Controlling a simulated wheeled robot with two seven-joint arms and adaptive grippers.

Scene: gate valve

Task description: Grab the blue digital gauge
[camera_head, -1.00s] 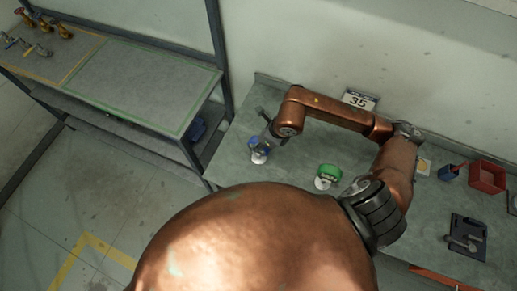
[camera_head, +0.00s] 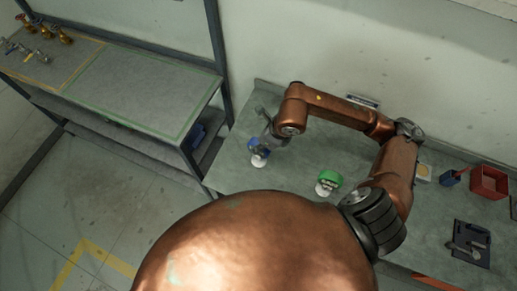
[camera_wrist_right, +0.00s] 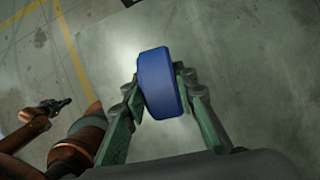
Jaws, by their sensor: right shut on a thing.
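The blue digital gauge (camera_head: 256,146), with a white lower part, is at the left end of the grey workbench (camera_head: 232,172) in the head view. My right gripper (camera_head: 266,141) reaches it from above. In the right wrist view, its two green-sided fingers (camera_wrist_right: 160,97) are shut on the blue gauge (camera_wrist_right: 160,82), one on each side. Whether the gauge touches the bench is hard to tell. My left gripper (camera_wrist_right: 57,106) shows small at the left of the right wrist view, away from the gauge. Its opening is unclear.
A green gauge (camera_head: 329,179) with a white base stands right of the blue one. A red bin (camera_head: 488,182), a blue cup (camera_head: 449,178) and a dark tool holder (camera_head: 468,243) are further right. A shelf (camera_head: 125,85) with brass valves stands left, across a gap.

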